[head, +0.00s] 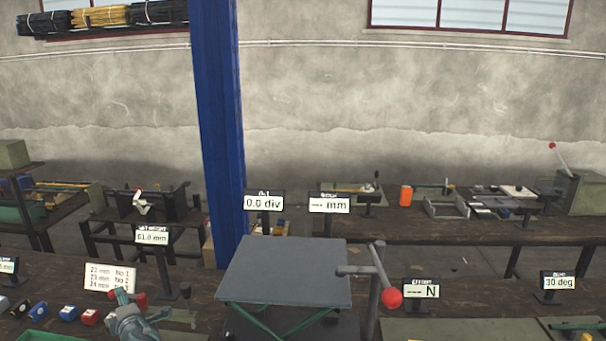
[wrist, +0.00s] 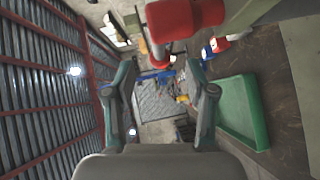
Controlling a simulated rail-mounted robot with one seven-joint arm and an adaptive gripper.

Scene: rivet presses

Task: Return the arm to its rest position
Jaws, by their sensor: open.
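My gripper (wrist: 160,72) is open in the wrist view, its two dark teal fingers apart with nothing held between them. A teal-grey part at the lower left of the head view looks like my gripper (head: 132,318), low over the near bench; its fingertips are not clear there. A red cylindrical knob (wrist: 185,18) is close by in the wrist view, beside the fingers and not between them. Red knobs (head: 141,297) also show next to my gripper in the head view. Whether they touch it cannot be told.
A grey plate (head: 285,270) on a green frame stands at centre, with a red-ball lever (head: 391,298) at its right. A sign card (head: 110,277) and small coloured blocks (head: 68,312) are near my gripper. A green tray (wrist: 246,112) lies right in the wrist view. A blue column (head: 217,130) stands behind.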

